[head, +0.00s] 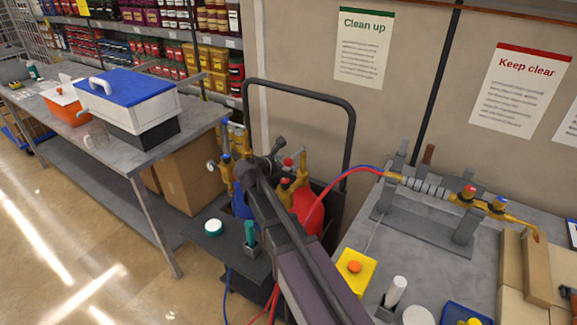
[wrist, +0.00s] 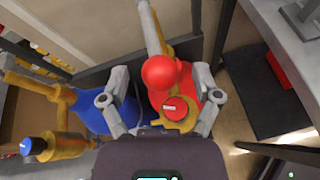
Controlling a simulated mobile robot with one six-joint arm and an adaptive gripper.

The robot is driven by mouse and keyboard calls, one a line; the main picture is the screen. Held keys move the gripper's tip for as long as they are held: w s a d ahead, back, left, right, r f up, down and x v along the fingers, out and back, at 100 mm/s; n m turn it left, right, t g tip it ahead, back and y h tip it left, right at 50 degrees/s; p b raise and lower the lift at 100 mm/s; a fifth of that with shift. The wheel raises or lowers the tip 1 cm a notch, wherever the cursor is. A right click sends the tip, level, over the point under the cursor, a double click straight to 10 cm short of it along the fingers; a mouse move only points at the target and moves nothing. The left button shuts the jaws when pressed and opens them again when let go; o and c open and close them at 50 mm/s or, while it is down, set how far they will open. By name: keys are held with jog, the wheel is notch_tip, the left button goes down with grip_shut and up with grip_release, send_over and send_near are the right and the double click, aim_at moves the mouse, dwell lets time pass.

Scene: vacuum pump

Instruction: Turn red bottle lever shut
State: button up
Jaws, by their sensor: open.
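The red bottle (head: 308,212) stands in a dark cart, partly hidden by my arm. In the wrist view, its red body (wrist: 186,76) shows behind a brass valve with a red ball (wrist: 160,72) and a round red cap (wrist: 175,107). I cannot tell whether either finger touches. In the head view, my gripper (head: 266,164) is over the bottles, its fingers unclear.
The blue bottle (wrist: 90,112) stands to the left, with a blue-capped brass valve (wrist: 60,148) near my gripper. The cart's black hoop handle (head: 299,84) rises behind. A red hose (head: 335,185) runs right to a grey workbench (head: 360,237). A grey table (head: 190,130) is left.

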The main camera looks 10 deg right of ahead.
jog(key=shift+w+d+f, duration=0.2)
jog(key=shift+w+d, duration=0.15)
grip_shut()
jog(key=shift+a, duration=0.1)
dwell(0.4)
